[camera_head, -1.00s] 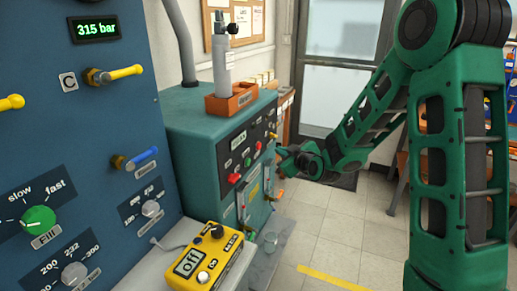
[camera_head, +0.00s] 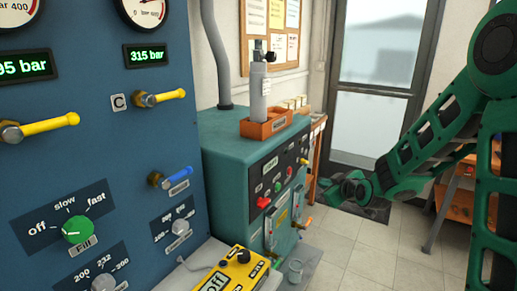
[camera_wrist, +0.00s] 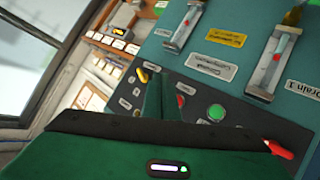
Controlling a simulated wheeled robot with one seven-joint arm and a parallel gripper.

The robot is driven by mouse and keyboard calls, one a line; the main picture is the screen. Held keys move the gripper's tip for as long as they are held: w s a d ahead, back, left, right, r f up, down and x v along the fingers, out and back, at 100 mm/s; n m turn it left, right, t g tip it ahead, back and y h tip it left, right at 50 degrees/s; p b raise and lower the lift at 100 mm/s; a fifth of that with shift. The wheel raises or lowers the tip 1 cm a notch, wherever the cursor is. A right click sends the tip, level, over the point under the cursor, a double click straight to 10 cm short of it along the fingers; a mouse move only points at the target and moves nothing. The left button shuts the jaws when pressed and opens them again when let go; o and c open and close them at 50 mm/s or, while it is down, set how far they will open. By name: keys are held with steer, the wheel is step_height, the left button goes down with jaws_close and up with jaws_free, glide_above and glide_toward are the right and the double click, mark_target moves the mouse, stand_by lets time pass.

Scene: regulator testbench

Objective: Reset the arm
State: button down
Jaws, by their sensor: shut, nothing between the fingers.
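My green arm comes in from the right side of the head view. My gripper (camera_head: 330,189) is at its end, in front of the teal cabinet (camera_head: 228,160) and apart from it as far as I can see. The gripper is shut and holds nothing. In the wrist view the closed green fingers (camera_wrist: 162,100) point toward the cabinet's dark control panel (camera_wrist: 195,112). A green button (camera_wrist: 216,112) and a red knob (camera_wrist: 278,150) show near them.
A blue panel (camera_head: 120,100) with gauges, yellow and blue valve handles and a green fill knob (camera_head: 78,229) fills the left. A yellow device (camera_head: 238,270) lies below. A cylinder (camera_head: 260,92) stands in an orange holder (camera_head: 266,127). Tiled floor (camera_head: 375,245) is clear.

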steer(key=s+d+m+g+h, duration=0.1)
steer(key=s+d+m+g, duration=0.2)
steer(key=s, duration=0.5)
steer(key=s+d+r+m+g+h, duration=0.1)
steer(key=s+d+m+g, duration=0.1)
steer(key=s+d, duration=0.5)
steer(key=s+d+m+g+h, duration=0.1)
steer(key=s+d+m+g, duration=0.15)
steer(key=s, duration=0.55)
steer(key=s+r+m+g+y, duration=0.1)
steer(key=s+m+g, duration=0.4)
steer(key=s, duration=1.7)
steer(key=shift+d+r+m, duration=0.4)
steer(key=shift+m, duration=0.05)
